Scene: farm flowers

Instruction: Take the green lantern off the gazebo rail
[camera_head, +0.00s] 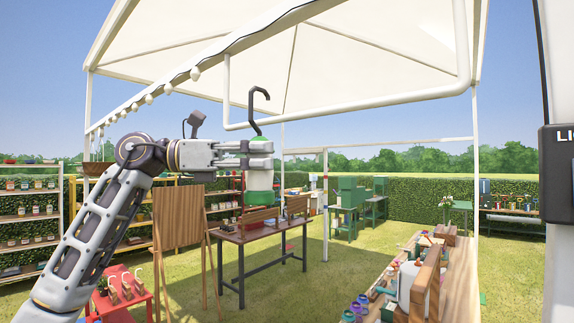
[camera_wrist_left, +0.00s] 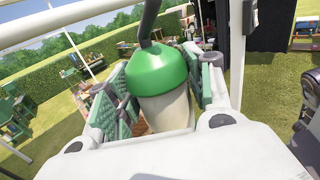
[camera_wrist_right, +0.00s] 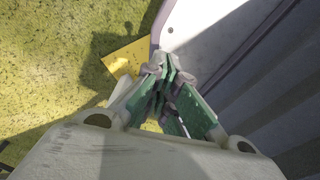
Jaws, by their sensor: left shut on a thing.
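The green lantern (camera_head: 260,179) has a green cap, a pale body and a dark hook on top, and it hangs about upright. In the left wrist view the lantern (camera_wrist_left: 160,72) sits between the two green-padded fingers. The white gazebo rail (camera_head: 350,109) crosses just behind the hook stem in the head view. The hook's bend shows above the rail's line, and its tip looks clear of it. My right gripper (camera_wrist_right: 165,75) is shut and empty, seen only in the right wrist view.
A dark-legged table (camera_head: 262,231) stands below the lantern, with a wooden easel board (camera_head: 178,216) to its left. A wooden counter (camera_head: 458,285) with jars is at front right. A gazebo post (camera_head: 325,205) stands behind. A pale grey panel (camera_wrist_right: 215,35) is near my right gripper.

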